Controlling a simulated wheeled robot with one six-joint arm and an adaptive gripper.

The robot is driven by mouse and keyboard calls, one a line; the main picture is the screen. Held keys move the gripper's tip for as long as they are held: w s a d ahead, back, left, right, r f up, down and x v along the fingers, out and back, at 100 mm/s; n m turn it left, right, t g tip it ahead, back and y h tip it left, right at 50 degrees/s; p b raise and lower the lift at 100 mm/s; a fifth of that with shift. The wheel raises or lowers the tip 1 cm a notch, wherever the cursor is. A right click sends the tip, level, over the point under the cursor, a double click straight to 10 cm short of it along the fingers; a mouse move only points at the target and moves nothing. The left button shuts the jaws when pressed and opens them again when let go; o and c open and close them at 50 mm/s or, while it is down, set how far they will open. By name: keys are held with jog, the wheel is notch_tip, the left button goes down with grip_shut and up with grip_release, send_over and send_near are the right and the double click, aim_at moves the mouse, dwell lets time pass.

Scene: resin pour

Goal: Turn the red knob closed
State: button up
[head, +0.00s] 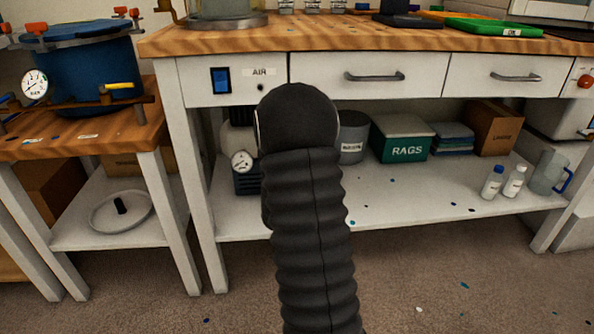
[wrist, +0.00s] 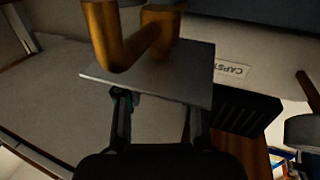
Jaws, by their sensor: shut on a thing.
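In the wrist view my gripper (wrist: 158,108) has its two fingers apart, with their tips at the lower edge of a flat grey plate (wrist: 185,78). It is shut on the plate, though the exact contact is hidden. A bent brass-coloured piece (wrist: 122,48) rises from the plate. No red knob shows in the wrist view. In the head view small red knobs (head: 37,27) top the blue pressure pot (head: 95,70) at left, and a red knob (head: 585,81) sits on a white panel at the right edge. My dark ribbed arm fills the middle and hides my gripper there.
A wooden-topped workbench (head: 330,40) with two drawers spans the back. Its lower shelf (head: 400,200) holds a green RAGS box (head: 402,138), a cardboard box (head: 492,128) and small bottles (head: 493,182). A gauge (head: 241,161) shows beside my arm.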

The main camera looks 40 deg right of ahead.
jog(key=n+t+y, duration=0.2)
jog(key=y, duration=0.1)
jog(key=n+t+y, duration=0.1)
jog(key=n, duration=0.1)
jog(key=shift+s+d+t+y, duration=0.3)
jog(key=shift+d+t, duration=0.05)
jog(key=shift+t, duration=0.05)
jog(key=n+y, duration=0.1)
jog(key=y, duration=0.1)
jog(key=n+t+y, duration=0.1)
jog(key=y, duration=0.1)
jog(key=n+t+y, duration=0.1)
jog(key=n, duration=0.1)
jog(key=shift+d+y, duration=0.25)
jog(key=shift+y, duration=0.15)
jog(key=n+y, duration=0.1)
jog(key=y, duration=0.1)
jog(key=n+y, duration=0.1)
jog(key=y, duration=0.1)
jog(key=n+y+p, duration=0.1)
jog(key=n+y, duration=0.1)
jog(key=shift+d+r+y, duration=0.15)
jog(key=shift+d+y, duration=0.1)
jog(key=shift+y, duration=0.05)
jog(key=shift+d+n+g+y+p, duration=0.1)
jog(key=shift+n+g+y+p, duration=0.45)
jog(key=shift+n+y, duration=1.25)
jog(key=shift+y, duration=0.4)
jog(key=o, duration=1.1)
jog(key=shift+o, duration=0.2)
